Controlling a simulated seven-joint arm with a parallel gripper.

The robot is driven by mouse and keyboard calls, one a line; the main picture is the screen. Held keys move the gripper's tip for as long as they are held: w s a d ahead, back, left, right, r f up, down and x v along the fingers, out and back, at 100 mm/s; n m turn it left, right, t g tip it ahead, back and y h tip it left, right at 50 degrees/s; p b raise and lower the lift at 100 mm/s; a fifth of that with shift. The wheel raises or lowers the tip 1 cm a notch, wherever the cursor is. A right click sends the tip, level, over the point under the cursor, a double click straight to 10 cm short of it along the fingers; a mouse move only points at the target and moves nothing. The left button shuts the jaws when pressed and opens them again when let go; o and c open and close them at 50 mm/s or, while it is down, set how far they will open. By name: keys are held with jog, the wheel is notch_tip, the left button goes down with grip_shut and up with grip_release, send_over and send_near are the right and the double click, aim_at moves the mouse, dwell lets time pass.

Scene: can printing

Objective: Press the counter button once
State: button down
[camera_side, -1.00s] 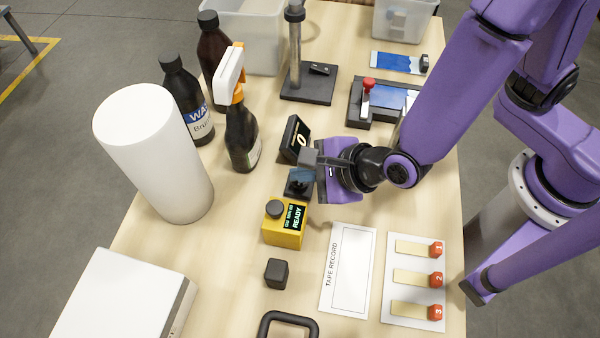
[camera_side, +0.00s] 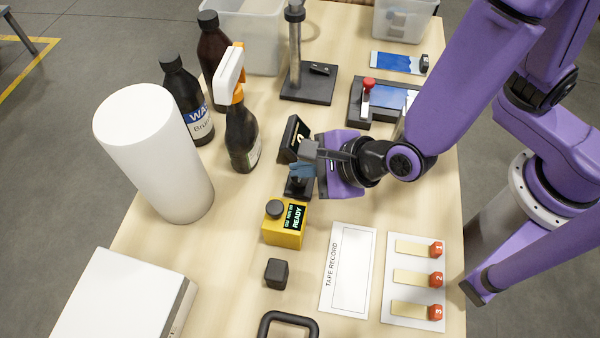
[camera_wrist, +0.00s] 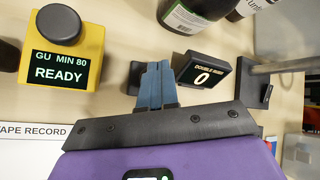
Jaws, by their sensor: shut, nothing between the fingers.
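The counter is a small black display box (camera_side: 294,137); in the wrist view (camera_wrist: 205,75) it reads 0 under a "DOUBLE RUBS" label. In the side view my gripper partly covers its face. A low black block (camera_side: 299,187), likely the counter button, lies just in front of the display; in the wrist view a dark part (camera_wrist: 134,78) shows behind my fingers. My gripper (camera_side: 301,172) is shut and empty, its blue-grey fingertips over that block. In the wrist view the fingertips (camera_wrist: 157,70) overlap the dark part. I cannot tell whether they touch it.
A yellow tester (camera_side: 284,228) reading READY stands close in front. A stand with a metal post (camera_side: 296,60) is behind. The tape record sheet (camera_side: 347,268) lies front right.

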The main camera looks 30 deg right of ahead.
aim_at(304, 182)
jog(key=shift+r, duration=0.4)
jog(key=shift+r, duration=0.1)
jog(key=shift+r, duration=2.4)
jog(key=s+d+r+n+g+y, duration=0.2)
jog(key=s+d+r+n+g, duration=0.15)
jog(key=n, duration=0.65)
jog(key=s+d+r+n+g+y, duration=0.2)
jog(key=s+d+n+g, duration=0.15)
jog(key=n, duration=0.55)
jog(key=s+d+n+h, duration=0.1)
jog(key=d+n+h, duration=0.2)
jog(key=d+n, duration=0.4)
jog(key=s+d+f+n+g+h, duration=0.1)
jog(key=d+n+h, duration=0.3)
jog(key=d+n, duration=0.4)
jog(key=s+d, duration=0.1)
jog(key=d, duration=0.5)
jog(key=shift+s+d+f+h, duration=0.2)
jog(key=shift+s+d+h, duration=0.1)
jog(key=shift+d, duration=0.05)
